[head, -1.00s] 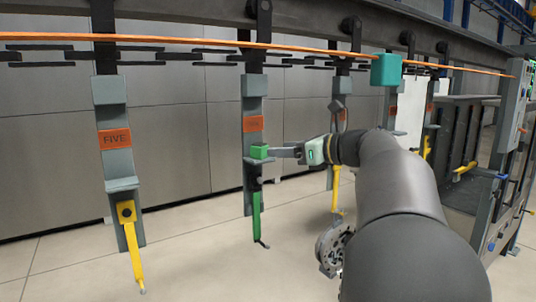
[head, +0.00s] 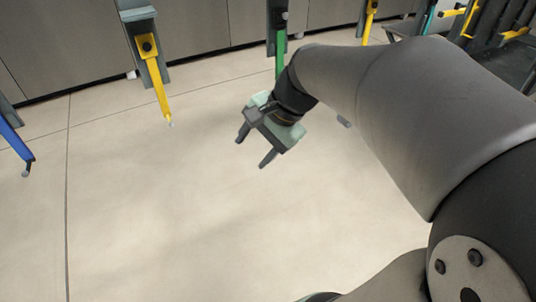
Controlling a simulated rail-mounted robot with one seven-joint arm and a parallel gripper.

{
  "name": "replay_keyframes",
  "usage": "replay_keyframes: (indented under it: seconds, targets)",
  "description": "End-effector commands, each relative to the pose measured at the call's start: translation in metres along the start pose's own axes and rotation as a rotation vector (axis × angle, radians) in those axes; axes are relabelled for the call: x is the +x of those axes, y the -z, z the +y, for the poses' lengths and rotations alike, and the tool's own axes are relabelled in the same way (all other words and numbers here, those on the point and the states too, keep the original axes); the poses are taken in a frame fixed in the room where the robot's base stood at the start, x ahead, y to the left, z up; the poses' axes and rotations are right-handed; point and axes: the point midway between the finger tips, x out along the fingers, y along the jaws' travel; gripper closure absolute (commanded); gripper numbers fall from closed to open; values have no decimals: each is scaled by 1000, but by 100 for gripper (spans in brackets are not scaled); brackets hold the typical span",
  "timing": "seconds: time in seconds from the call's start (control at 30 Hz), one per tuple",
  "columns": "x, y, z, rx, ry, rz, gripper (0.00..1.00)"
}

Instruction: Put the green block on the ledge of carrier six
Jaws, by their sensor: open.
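My gripper (head: 253,150) is open, with nothing between its two fingers. It points down and to the left over bare floor. Behind it hangs the carrier with the green hanging bar (head: 281,50), the one beside carrier five; only its lower part shows, at the top edge. Its ledge and label are cut off by the top of the picture. The green block is not in view.
Carrier five's lower end (head: 137,14), with its ledge and a yellow bar (head: 160,90), hangs at upper left. A blue bar (head: 15,137) hangs at the far left edge. A dark rack (head: 505,40) stands at upper right. The floor (head: 170,220) below is clear.

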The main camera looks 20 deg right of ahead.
Motion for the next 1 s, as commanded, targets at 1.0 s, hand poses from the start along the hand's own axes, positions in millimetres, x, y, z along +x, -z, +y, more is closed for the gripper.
replay_keyframes:
  seconds: [1.0]
  targets:
    - [61, -48, 134, -1063, -481, 16, 46]
